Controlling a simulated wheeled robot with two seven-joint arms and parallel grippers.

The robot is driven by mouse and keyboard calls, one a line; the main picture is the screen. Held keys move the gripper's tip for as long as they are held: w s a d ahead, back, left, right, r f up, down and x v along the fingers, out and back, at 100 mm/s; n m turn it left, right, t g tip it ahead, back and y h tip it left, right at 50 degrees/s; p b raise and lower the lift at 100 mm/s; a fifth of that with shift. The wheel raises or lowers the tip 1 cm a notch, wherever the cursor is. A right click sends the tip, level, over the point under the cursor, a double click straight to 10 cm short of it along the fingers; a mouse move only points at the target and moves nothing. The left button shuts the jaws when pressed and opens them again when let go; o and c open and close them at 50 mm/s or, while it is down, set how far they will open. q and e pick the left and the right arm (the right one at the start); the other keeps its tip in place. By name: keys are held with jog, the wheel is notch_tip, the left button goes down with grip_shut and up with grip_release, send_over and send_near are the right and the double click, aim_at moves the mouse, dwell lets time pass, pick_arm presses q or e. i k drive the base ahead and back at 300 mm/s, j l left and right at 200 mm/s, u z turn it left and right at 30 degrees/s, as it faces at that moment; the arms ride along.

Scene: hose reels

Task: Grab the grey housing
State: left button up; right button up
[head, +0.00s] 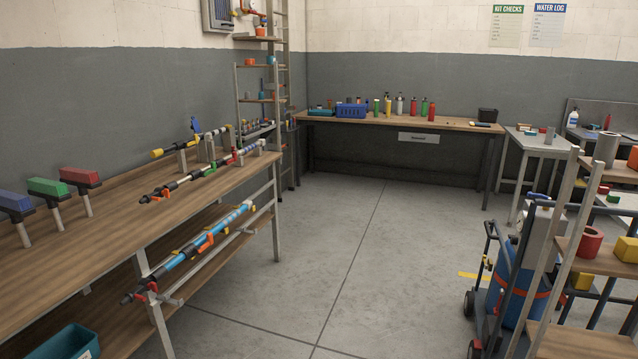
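Neither of my grippers is in view. I cannot tell for sure which thing is the grey housing. A grey cylinder (606,148) stands upright on the top board of the wooden shelf rack at the right. A smaller grey cylinder (549,135) stands on the light side table (535,146) behind it. Nothing is seen touching either one.
A long wooden bench (120,212) with coloured tools runs along the left. A back table (365,121) holds bottles and a blue basket (351,110). A blue wheeled cart (510,280) stands beside the rack (600,262). The concrete floor (370,250) between is clear.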

aim_at(550, 130)
jog(key=i+j+z, duration=0.15)
jog(key=j, duration=0.2)
jog(key=i+j+z, duration=0.1)
jog(key=i+j, duration=0.15)
jog(key=i+j+z, duration=0.15)
jog(key=j, duration=0.3)
jog(key=i+j+z, duration=0.15)
jog(key=i, duration=0.5)
jog(key=i+j+z, duration=0.15)
jog(key=i, duration=1.6)
jog(key=i+z, duration=0.1)
jog(key=i, duration=2.1)
jog(key=i+j+z, duration=0.15)
jog(key=i, duration=0.95)
jog(key=i+l+u, duration=0.25)
jog(key=i, duration=0.3)
jog(key=i+l+u, duration=0.2)
jog(key=i, duration=0.35)
jog(key=i+l+u, duration=0.25)
jog(key=i+l, duration=0.15)
jog(key=i, duration=0.1)
